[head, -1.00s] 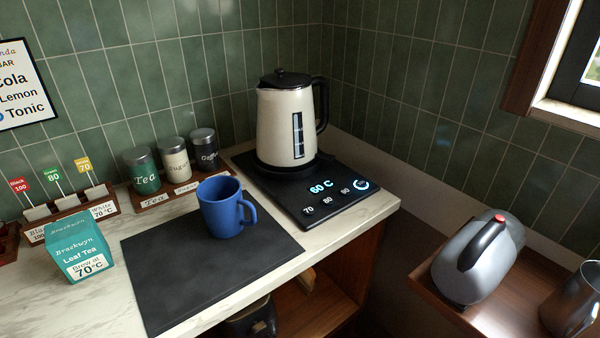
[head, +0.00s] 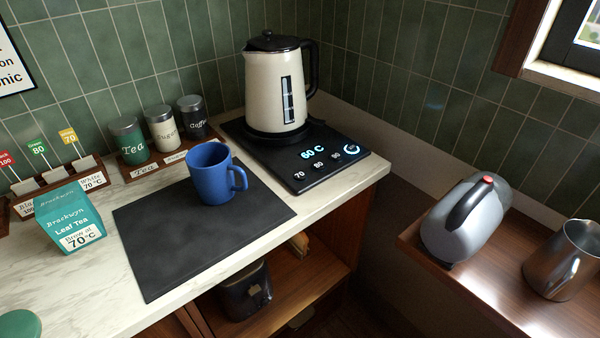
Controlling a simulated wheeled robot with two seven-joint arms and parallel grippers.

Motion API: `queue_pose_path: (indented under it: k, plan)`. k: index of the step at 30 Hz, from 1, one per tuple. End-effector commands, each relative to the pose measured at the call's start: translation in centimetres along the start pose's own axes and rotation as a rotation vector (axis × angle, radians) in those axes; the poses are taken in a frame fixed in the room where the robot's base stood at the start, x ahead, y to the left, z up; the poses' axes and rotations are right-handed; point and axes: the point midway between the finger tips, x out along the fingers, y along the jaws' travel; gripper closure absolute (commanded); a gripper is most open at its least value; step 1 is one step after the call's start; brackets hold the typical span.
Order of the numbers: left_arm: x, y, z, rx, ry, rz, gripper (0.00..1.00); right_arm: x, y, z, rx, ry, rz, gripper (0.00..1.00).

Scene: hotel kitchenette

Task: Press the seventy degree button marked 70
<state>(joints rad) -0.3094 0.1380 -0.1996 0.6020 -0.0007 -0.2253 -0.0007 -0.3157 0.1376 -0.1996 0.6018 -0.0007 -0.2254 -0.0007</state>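The button marked 70 (head: 299,175) is the leftmost of three number buttons on the black kettle base (head: 325,172). The buttons read 70, 80 and 90, though the last is small and hard to read. The base's display (head: 313,154) shows 60 C in blue. A round blue-lit symbol (head: 352,149) sits to the right of the display. The cream kettle (head: 274,95) stands upright at the back of the base, with its black handle to the right. Neither of my grippers is in the head view.
A blue mug (head: 211,174) stands on a dark mat (head: 165,245), left of the base. Tea, sugar and coffee canisters (head: 163,128) stand behind it. A teal tea box (head: 70,218) reads "Brew at 70°C".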

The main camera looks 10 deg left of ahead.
Motion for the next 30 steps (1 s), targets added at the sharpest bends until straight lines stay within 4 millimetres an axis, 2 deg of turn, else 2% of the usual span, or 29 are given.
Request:
queue_pose_path:
  k: [1, 6, 7, 17, 30]
  plan:
    - [0.0, 0.0, 0.1, 0.0, -0.001, 0.0, 0.62, 0.0, 0.0, 0.1, 0.0, -0.002, -0.001, 0.41]
    - [0.0, 0.1, 0.5, 0.001, -0.009, 0.002, 0.98, 0.0, -0.1, 0.5, -0.001, -0.008, -0.002, 0.41]
    - [0.0, 0.1, 0.6, 0.001, -0.01, 0.002, 1.0, 0.0, -0.1, 0.5, -0.001, -0.009, -0.002, 0.41]
    - [-0.1, 0.2, 0.9, 0.001, -0.014, 0.003, 1.0, 0.0, -0.1, 0.3, 0.0, -0.005, -0.001, 0.41]
    - [0.0, 0.0, 0.1, 0.0, -0.001, 0.0, 1.0, 0.0, 0.1, -0.5, 0.0, 0.008, 0.002, 0.41]
